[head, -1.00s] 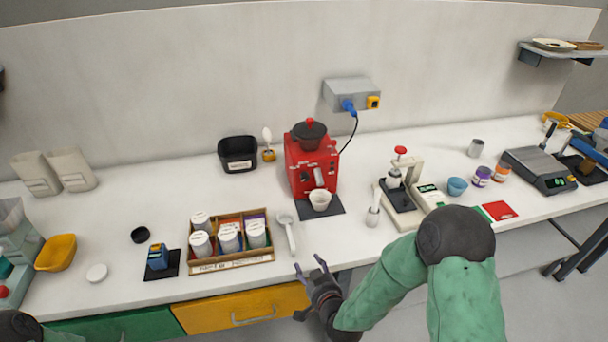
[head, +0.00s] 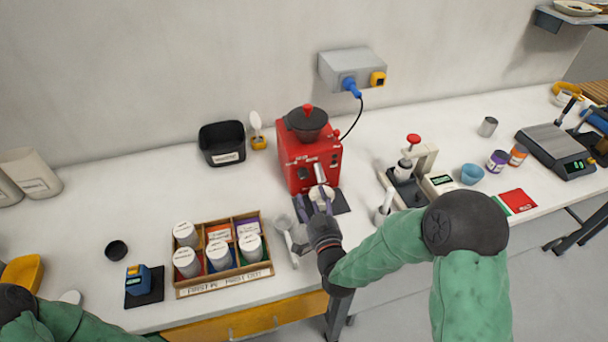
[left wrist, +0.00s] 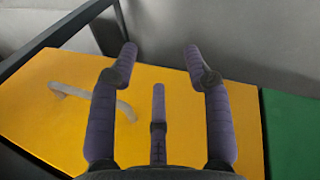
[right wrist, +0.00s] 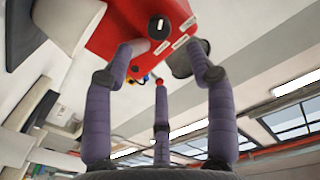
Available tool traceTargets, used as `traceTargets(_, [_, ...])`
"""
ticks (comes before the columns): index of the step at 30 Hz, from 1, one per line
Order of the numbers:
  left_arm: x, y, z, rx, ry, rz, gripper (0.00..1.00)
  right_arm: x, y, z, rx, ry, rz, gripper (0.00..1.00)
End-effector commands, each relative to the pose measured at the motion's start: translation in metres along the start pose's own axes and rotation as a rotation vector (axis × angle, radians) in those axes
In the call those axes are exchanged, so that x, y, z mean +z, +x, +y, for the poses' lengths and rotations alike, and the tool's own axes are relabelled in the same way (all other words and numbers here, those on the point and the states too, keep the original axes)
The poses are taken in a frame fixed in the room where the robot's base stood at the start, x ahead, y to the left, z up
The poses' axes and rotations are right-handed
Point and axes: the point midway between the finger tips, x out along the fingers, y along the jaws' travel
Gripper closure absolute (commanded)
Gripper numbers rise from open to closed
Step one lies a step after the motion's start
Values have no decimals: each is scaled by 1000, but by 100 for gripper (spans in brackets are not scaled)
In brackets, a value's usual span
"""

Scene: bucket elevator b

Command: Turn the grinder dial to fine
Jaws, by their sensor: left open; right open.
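The red grinder (head: 296,160) stands on the counter with a dark hopper (head: 307,124) on top. In the right wrist view its red body (right wrist: 112,32) shows a round black dial (right wrist: 158,27) with a pale mark and small white labels beside it; I cannot read its setting. My right gripper (head: 314,206) is open in front of the grinder, partly covering the white cup (head: 321,193) there. In the right wrist view its open fingers (right wrist: 163,58) point toward the dial, with nothing between them. My left gripper (left wrist: 160,60) is open and empty, facing the yellow drawer front (left wrist: 50,120).
A press-like stand (head: 425,158) is to the right. A black bin (head: 222,144) stands behind. A grey socket box (head: 350,68) is on the wall.

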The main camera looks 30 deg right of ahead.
Motion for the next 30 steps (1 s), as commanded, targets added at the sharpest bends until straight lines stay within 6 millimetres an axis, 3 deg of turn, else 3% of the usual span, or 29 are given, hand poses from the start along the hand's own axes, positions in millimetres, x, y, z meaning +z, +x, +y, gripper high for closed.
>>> traceTargets(9, [0,8,-3,0,0,0,51,2,57,0,-2,1,-1,44])
traceTargets(15, [-1,10,-4,0,0,0,51,1,80,0,-1,1,0,44])
traceTargets(28, [-1,11,-4,0,0,1,51,0,89,0,-1,1,-1,44])
traceTargets(30, [-1,11,-4,0,0,1,51,0,89,0,-1,1,-1,60])
